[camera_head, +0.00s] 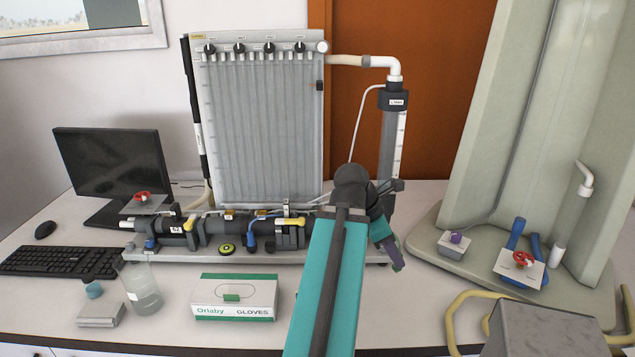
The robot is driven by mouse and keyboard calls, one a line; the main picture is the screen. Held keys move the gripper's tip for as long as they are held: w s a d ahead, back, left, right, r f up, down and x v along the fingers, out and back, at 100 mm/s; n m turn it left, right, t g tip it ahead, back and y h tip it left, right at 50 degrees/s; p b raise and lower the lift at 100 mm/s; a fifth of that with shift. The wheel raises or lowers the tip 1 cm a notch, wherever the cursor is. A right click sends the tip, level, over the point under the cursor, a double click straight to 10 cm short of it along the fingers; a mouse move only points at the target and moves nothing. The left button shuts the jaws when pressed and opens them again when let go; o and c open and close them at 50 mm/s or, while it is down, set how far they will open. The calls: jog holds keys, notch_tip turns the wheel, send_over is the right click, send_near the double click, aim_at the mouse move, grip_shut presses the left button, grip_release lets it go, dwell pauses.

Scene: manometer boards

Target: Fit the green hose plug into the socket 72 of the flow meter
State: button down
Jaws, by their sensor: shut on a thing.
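The manometer board (262,130) stands upright at the back of the bench. The dark horizontal flow meter pipe (215,232) runs along its base. A small white label (176,229) on its left part may read 72, but the print is too small to be sure. My gripper (396,259) is right of the pipe's end, low in front of the vertical tube, and is shut. A small green bit (398,267) shows at its fingertips, seemingly the green hose plug; most of it is hidden by the fingers. My arm covers the pipe's right end.
A glove box (235,297), a beaker (143,288) and a grey block (101,314) stand in front of the pipe. A monitor (113,168) and keyboard (55,260) are at left. A second stand (430,240) and yellowish hose (456,312) are at right.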

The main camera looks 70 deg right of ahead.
jog(key=w+d+r+n+t+h+p, duration=0.1)
jog(key=w+d+r+n+p, duration=0.1)
jog(key=w, duration=0.6)
jog(key=w+d+r+n+t+h+p, duration=0.1)
jog(key=w+d+r+n+p, duration=0.2)
jog(key=w, duration=0.5)
jog(key=w+d+r+n+t+h+p, duration=0.1)
jog(key=w+d+r+n+p, duration=0.2)
jog(key=w+d+p, duration=0.3)
jog(key=w+r+p, duration=0.1)
jog(key=w+p, duration=0.1)
jog(key=shift+w+r, duration=0.3)
jog(key=shift+w, duration=0.05)
jog(key=shift+f, duration=0.2)
jog(key=shift+f, duration=1.45)
jog(key=shift+s, duration=0.2)
jog(key=shift+f, duration=0.85)
